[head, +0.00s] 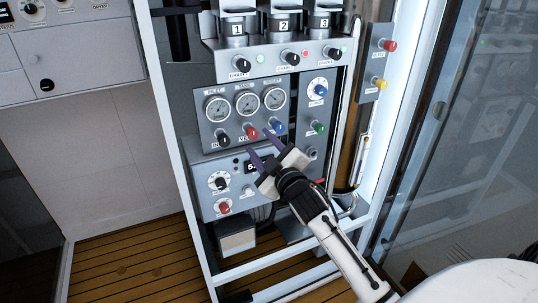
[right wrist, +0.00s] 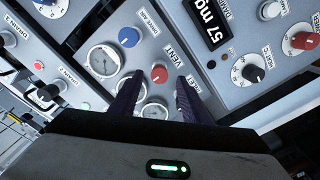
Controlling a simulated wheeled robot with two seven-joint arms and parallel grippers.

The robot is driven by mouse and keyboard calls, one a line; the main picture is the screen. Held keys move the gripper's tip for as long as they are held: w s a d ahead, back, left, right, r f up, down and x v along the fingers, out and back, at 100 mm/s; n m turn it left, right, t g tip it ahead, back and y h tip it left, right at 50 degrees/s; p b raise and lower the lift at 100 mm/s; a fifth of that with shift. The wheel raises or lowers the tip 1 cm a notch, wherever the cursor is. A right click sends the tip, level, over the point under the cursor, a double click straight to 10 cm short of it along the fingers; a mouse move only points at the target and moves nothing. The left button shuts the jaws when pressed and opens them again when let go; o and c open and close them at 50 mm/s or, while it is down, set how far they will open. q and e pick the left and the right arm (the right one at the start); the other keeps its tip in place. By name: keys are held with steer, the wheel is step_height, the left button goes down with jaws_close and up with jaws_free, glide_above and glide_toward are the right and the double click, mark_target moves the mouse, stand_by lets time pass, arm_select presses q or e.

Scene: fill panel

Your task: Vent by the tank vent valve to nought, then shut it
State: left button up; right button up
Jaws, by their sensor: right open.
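The tank vent valve is a red knob labelled VENT (head: 252,132) in the middle of a row of knobs under the round gauges. In the right wrist view the same red knob (right wrist: 159,73) sits just beyond and between the fingertips. My right gripper (head: 259,143) is open and empty, its two dark purple fingers pointing at the panel in front of the knob. I see no contact with the knob. The fingers also show in the right wrist view (right wrist: 157,84). Three gauges (head: 246,103) are in view; their readings are too small to tell. My left gripper is not in view.
A blue knob (head: 277,126) and a black knob (head: 223,139) flank the red one closely. A green knob (head: 318,127) is at right. Below is a box with a digital display (right wrist: 211,24). Numbered units (head: 284,24) and drain knobs are above. A frame post (head: 176,140) stands left.

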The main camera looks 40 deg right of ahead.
steer(key=v, duration=0.7)
stand_by(0.3)
